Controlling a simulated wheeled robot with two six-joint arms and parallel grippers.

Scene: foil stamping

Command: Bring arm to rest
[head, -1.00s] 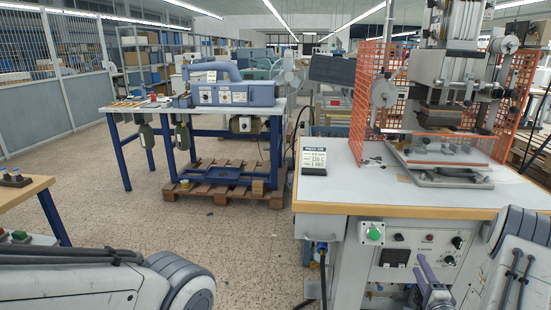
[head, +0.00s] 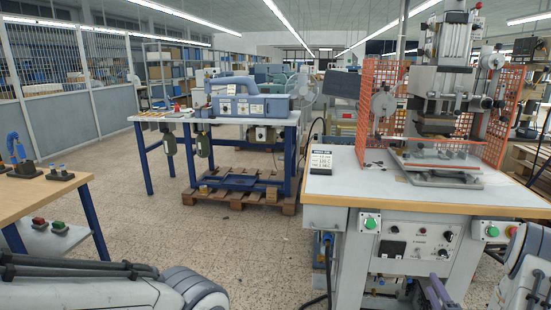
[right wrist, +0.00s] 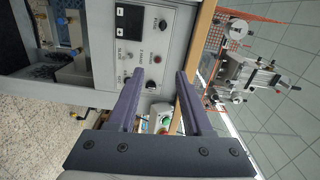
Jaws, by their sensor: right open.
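My right gripper (head: 438,292) shows at the bottom edge of the head view, low in front of the press table's control panel. In the right wrist view its two purple fingers (right wrist: 158,78) are apart with nothing between them. They point toward the panel and table edge; I cannot tell a contact. My right arm (head: 526,265) is at the lower right and my left arm (head: 90,290) at the lower left. The left gripper is out of frame.
The stamping press (head: 436,130) stands on a wood-edged table (head: 340,190) with green buttons and a control panel (head: 415,245). An orange mesh guard (head: 497,125) surrounds it. A wooden bench (head: 40,195) stands left. Open floor (head: 200,240) lies between.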

